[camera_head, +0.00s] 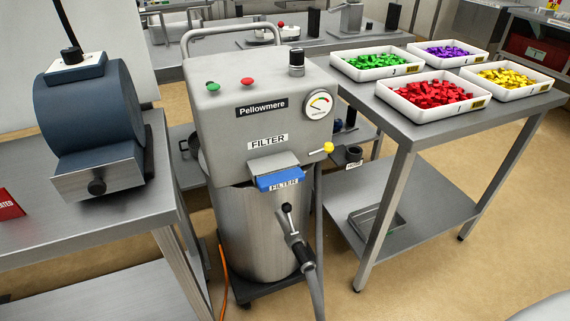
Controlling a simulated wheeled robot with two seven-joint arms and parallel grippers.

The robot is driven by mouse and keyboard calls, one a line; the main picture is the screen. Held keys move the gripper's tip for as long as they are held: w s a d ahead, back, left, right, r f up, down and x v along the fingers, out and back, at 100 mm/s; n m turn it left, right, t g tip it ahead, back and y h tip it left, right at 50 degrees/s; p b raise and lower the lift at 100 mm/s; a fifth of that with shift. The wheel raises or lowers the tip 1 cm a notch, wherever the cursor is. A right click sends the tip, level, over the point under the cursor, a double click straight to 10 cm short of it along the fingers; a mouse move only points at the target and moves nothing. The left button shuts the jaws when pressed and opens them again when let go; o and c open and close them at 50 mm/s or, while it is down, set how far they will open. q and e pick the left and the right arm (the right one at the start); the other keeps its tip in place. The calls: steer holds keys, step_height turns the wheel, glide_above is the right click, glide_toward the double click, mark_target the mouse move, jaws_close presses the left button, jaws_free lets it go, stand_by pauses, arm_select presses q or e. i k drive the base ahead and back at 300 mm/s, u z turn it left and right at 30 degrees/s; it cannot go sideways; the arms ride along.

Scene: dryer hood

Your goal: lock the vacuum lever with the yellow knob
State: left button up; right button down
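The yellow knob (328,147) is at the right end of a short pale lever on the lower front right of the grey Pellowmere vacuum unit (225,125). I cannot tell from this view whether the lever is locked. Neither of my grippers is in view, and nothing touches the knob.
A hose with a black-tipped handle (289,230) hangs before the steel drum (245,225). A bench with a blue drum machine (90,105) stands left. On the right, a steel table (420,135) carries several trays of coloured pieces. Floor shows at right.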

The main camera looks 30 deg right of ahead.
mark_target(328, 147)
steer(key=i, duration=0.4)
steer(key=z, duration=1.4)
steer(key=i, duration=0.45)
steer(key=u, duration=0.1)
